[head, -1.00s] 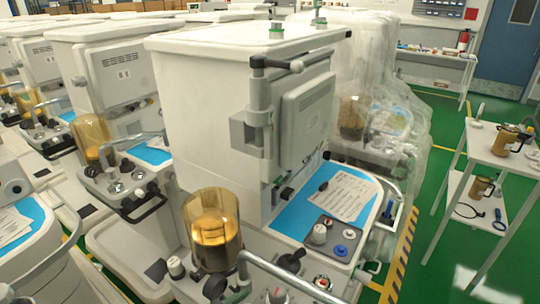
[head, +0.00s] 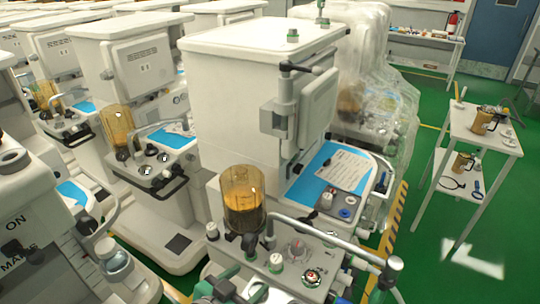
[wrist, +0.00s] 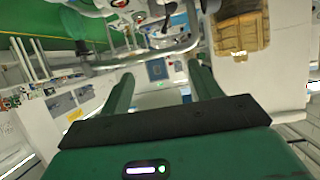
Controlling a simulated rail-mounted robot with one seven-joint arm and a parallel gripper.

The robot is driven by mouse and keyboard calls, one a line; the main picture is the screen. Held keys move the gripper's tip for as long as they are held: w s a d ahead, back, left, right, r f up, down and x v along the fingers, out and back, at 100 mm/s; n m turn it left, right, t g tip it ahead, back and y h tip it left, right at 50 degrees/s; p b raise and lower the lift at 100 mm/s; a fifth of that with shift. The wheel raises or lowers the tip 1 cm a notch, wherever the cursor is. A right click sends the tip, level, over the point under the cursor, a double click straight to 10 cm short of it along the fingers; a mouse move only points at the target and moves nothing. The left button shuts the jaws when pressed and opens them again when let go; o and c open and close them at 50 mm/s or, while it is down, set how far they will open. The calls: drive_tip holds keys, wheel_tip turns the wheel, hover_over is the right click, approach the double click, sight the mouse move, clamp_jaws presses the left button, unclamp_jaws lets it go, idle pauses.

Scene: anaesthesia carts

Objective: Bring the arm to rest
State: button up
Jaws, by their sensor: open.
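My gripper (wrist: 163,80) shows in the wrist view with its two green fingers apart and nothing between them. Beyond the fingers are a curved metal rail (wrist: 145,60) and an amber canister (wrist: 240,35) at the upper right. The fingers appear apart from both, though the depth is hard to judge. In the head view, green parts at the bottom edge, in front of the nearest cart (head: 255,90), look like part of my arm or gripper. Most of my arm is out of view.
The nearest cart carries an amber canister (head: 243,200), a bent metal rail (head: 330,238) and a blue work surface (head: 312,185). More carts stand close behind and at left. A white side table (head: 482,135) stands at right, with green floor (head: 420,215) free between.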

drive_tip(key=d+r+n+t+y+b, duration=0.1)
drive_tip(key=d+r+t+y+b, duration=0.15)
drive_tip(key=r, duration=0.65)
drive_tip(key=d+r+n+t+y+b, duration=0.1)
drive_tip(key=d+r+t+b, duration=0.2)
drive_tip(key=r, duration=0.7)
drive_tip(key=s+d+r+n+t+y+b, duration=0.15)
drive_tip(key=s+r+n+t+y, duration=0.3)
drive_tip(key=s+r+t, duration=0.8)
wheel_tip(320, 180, up, 42)
drive_tip(key=a+g+p, duration=0.1)
drive_tip(key=g+p, duration=0.3)
drive_tip(key=p, duration=3.3)
drive_tip(key=shift+s+n, duration=0.35)
drive_tip(key=shift+s, duration=0.05)
drive_tip(key=shift+f, duration=0.1)
